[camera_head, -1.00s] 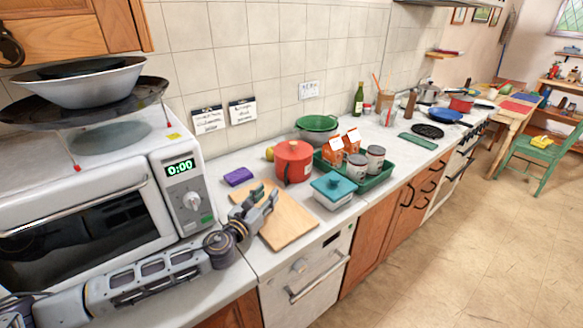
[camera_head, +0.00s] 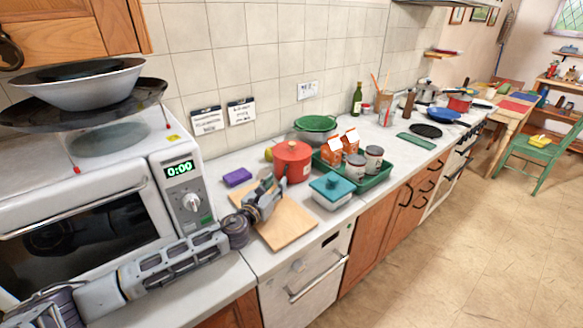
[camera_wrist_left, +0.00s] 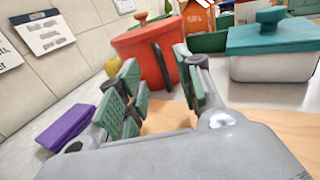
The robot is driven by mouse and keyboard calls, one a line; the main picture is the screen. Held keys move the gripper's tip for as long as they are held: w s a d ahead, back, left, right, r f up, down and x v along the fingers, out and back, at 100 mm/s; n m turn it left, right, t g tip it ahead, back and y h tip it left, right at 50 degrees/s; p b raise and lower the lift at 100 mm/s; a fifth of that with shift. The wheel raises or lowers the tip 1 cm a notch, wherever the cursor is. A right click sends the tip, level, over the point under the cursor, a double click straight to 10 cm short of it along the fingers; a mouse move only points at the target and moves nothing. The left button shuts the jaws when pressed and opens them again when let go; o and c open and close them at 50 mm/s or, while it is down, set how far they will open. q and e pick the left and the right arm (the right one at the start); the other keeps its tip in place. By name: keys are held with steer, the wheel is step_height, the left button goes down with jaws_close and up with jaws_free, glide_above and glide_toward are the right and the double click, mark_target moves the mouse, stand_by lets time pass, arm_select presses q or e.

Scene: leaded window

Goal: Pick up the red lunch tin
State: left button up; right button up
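The red lunch tin (camera_head: 293,162) stands upright on the counter behind the wooden board. It is round, with a red lid, a small knob and a dark side handle; it also shows in the left wrist view (camera_wrist_left: 142,45). My left gripper (camera_head: 270,186) is over the wooden board, in front of the tin. In the left wrist view my left gripper (camera_wrist_left: 160,88) has its two green-padded fingers spread apart with nothing between them. The tin is beyond the fingertips, its handle facing the gap. My right gripper is not in view.
A teal-lidded dish (camera_head: 332,191) stands right of the wooden board (camera_head: 290,226). A green tray (camera_head: 377,179) with cartons and cans is close to the tin's right. A purple block (camera_head: 238,177) lies to the left. The microwave (camera_head: 95,195) stands at left.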

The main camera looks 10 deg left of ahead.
mark_target(284, 174)
arm_select(q)
steer(key=shift+w+d, duration=0.2)
steer(key=shift+w, duration=0.75)
steer(key=shift+w, duration=0.1)
steer(key=shift+w+d, duration=0.25)
steer(key=shift+w, duration=1)
steer(key=shift+w+d, duration=0.25)
steer(key=shift+w, duration=0.95)
jaws_close()
